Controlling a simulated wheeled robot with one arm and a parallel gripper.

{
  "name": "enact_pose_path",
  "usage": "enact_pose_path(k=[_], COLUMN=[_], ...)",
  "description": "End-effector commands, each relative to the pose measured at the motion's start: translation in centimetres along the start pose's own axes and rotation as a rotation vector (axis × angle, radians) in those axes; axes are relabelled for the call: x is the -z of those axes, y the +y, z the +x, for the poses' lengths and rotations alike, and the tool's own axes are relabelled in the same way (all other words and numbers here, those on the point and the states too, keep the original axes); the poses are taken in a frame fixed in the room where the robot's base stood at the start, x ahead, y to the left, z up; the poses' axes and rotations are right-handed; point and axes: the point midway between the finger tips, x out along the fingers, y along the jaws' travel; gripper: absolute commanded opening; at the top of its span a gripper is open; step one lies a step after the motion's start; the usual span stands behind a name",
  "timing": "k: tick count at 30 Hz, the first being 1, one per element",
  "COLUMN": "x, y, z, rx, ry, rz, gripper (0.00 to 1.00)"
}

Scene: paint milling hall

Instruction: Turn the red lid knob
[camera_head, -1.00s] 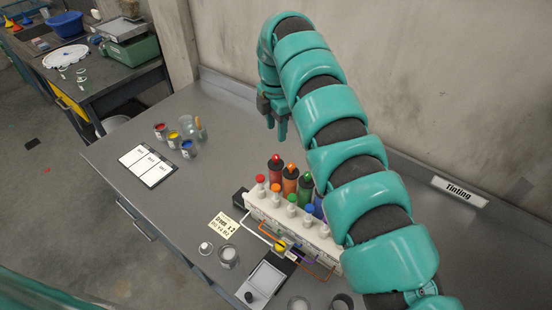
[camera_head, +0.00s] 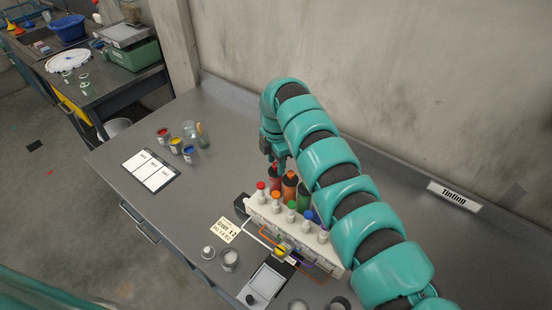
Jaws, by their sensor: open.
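The white tinting dispenser (camera_head: 283,228) stands on the grey bench in the head view, with a row of coloured-topped valves along its front. A red canister (camera_head: 275,180) stands at its back left; its red lid knob is hidden behind my fingers. A smaller red knob (camera_head: 261,186) tops the front-row valve at the left. My gripper (camera_head: 281,163) points down with open jaws at the top of the red canister. Whether the fingers touch the knob cannot be seen.
An orange canister (camera_head: 290,186) and a green canister (camera_head: 303,196) stand close to the right of the red one. A label card (camera_head: 228,231), glass jars (camera_head: 229,259) and a scale (camera_head: 267,281) lie in front.

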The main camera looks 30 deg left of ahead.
Motion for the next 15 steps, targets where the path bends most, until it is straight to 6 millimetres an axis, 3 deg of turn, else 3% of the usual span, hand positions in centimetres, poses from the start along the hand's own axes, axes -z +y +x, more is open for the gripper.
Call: enact_pose_path(k=[7, 13, 15], x=[0.02, 0.02, 0.03], y=[0.01, 0.00, 0.00], z=[0.08, 0.07, 0.07], rx=[0.000, 0.000, 0.000], ry=[0.000, 0.000, 0.000], rz=[-0.001, 0.000, -0.001], gripper=[0.42, 0.03, 0.00])
